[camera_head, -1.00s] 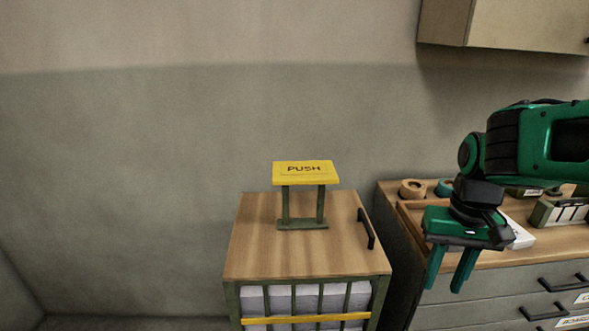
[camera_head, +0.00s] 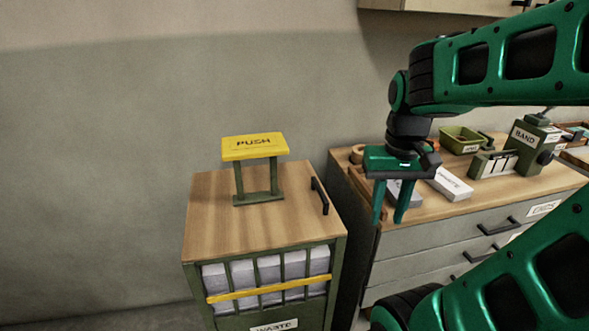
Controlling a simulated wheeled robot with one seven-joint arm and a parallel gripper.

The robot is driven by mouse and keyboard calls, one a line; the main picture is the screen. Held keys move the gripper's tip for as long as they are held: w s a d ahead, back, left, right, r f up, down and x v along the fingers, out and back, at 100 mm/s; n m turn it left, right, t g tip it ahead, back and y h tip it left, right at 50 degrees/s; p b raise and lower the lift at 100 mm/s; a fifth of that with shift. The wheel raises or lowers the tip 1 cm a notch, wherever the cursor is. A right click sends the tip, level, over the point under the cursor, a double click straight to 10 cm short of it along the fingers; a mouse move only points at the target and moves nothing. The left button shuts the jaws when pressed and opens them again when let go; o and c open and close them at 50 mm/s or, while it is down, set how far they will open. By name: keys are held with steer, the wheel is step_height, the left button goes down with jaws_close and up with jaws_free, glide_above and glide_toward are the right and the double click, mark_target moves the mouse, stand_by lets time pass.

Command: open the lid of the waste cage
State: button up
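The waste cage (camera_head: 192,285) stands at the lower left of the middle, a green barred frame with grey-white stacks behind its bars and a label reading WASTE. Its wooden lid (camera_head: 222,222) lies flat and closed on top. A black handle (camera_head: 320,196) stands at the lid's right edge. A yellow PUSH plate (camera_head: 255,147) on a green stand rises from the back of the lid. My gripper (camera_head: 389,217) points down to the right of the handle, apart from it. Its two fingers are spread with nothing between them.
A workbench with drawers (camera_head: 440,245) stands right of the cage. A green bin (camera_head: 461,140), a BAND dispenser (camera_head: 527,140) and white boxes (camera_head: 450,185) are on it. A wall cabinet (camera_head: 440,6) hangs above. The space above the lid is free except for the PUSH stand.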

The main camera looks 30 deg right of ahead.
steer(key=w+r+n, duration=0.1)
steer(key=w+r, duration=0.2)
steer(key=w, duration=0.9)
steer(key=n, duration=0.2)
glide_toward(320, 189)
step_height(320, 189, down, 8)
steer(key=shift+w+d+r, duration=0.1)
jaws_close()
